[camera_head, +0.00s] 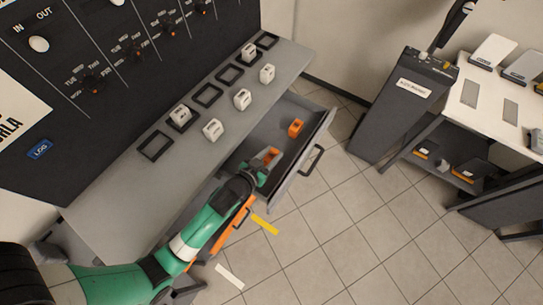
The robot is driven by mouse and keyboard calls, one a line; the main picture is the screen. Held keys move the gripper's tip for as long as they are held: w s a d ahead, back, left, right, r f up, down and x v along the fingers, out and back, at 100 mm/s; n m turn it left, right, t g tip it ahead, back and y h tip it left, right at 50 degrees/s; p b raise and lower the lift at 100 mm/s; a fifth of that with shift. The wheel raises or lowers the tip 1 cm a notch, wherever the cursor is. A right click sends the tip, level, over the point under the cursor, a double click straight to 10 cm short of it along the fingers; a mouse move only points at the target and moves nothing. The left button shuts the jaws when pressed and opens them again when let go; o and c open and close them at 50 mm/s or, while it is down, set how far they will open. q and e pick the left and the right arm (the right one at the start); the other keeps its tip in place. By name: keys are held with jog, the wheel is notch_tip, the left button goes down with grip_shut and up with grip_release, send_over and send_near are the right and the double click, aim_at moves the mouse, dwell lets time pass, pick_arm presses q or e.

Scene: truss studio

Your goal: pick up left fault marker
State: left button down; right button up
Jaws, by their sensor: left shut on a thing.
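My green left arm reaches in from the lower left over the open grey drawer (314,137). My left gripper (266,166) is inside the drawer, shut on an orange fault marker (272,154), which is partly hidden by the fingers. A second orange fault marker (296,128) lies on the drawer floor farther up and to the right, apart from the gripper. My right gripper does not show.
A grey counter (133,190) above the drawer bears several white switch blocks (242,99) and black square outlines. A dark control panel (95,70) stands behind. A dark pedestal (405,95) and a white table (480,100) stand right.

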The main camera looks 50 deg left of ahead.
pick_arm(q)
jog(key=s+d+r, duration=0.1)
jog(key=d+r, duration=0.2)
jog(key=s+d+r+p, duration=0.1)
jog(key=d+r, duration=0.2)
jog(key=s+d+r, duration=0.1)
jog(key=d+r, duration=0.2)
jog(key=d, duration=0.1)
jog(key=shift+p, duration=0.3)
jog(key=shift+s+d+r+p, duration=0.25)
jog(key=shift+d+p, duration=0.3)
jog(key=shift+p, duration=0.3)
jog(key=shift+s+d+r+p, duration=0.2)
jog(key=shift+d+r+p, duration=0.1)
jog(key=shift+d+p, duration=0.4)
jog(key=shift+s+d+r+p, duration=0.25)
jog(key=shift+d+p, duration=0.2)
jog(key=shift+p, duration=0.5)
